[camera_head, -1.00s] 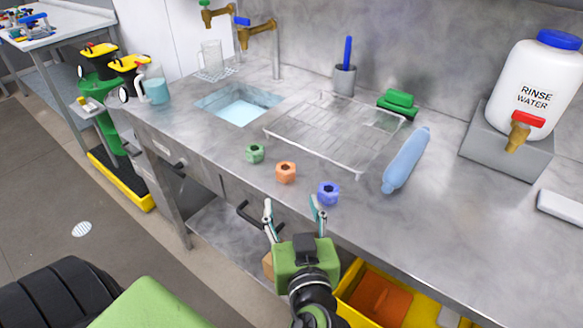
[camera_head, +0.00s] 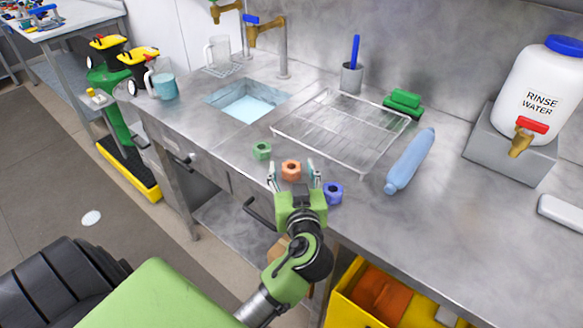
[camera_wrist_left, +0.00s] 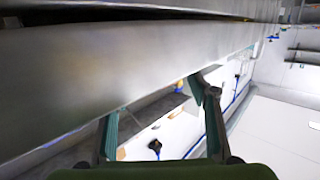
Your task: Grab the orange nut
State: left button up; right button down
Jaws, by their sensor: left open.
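The orange nut (camera_head: 291,169) lies on the metal counter near its front edge, between a green nut (camera_head: 262,150) on its left and a blue nut (camera_head: 333,193) on its right. My left gripper (camera_head: 294,174) is open, its two fingers pointing toward the orange nut, one on each side of it in the head view. I cannot tell whether the fingers touch the nut. In the left wrist view the open fingers (camera_wrist_left: 160,125) show with nothing visible between them, and no nut is seen there. My right gripper is not in view.
A wire rack (camera_head: 345,130) stands behind the nuts, beside a sink basin (camera_head: 247,101). A light blue bottle (camera_head: 410,161) lies to the right. A rinse water jug (camera_head: 532,95) stands at the far right. A yellow bin (camera_head: 345,290) sits below the counter edge.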

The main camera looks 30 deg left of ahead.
pick_arm(q)
jog(key=shift+w+a+f, duration=0.1)
jog(key=shift+w+a, duration=0.4)
jog(key=shift+w, duration=0.05)
jog(key=c, duration=1.4)
jog(key=shift+c, duration=0.3)
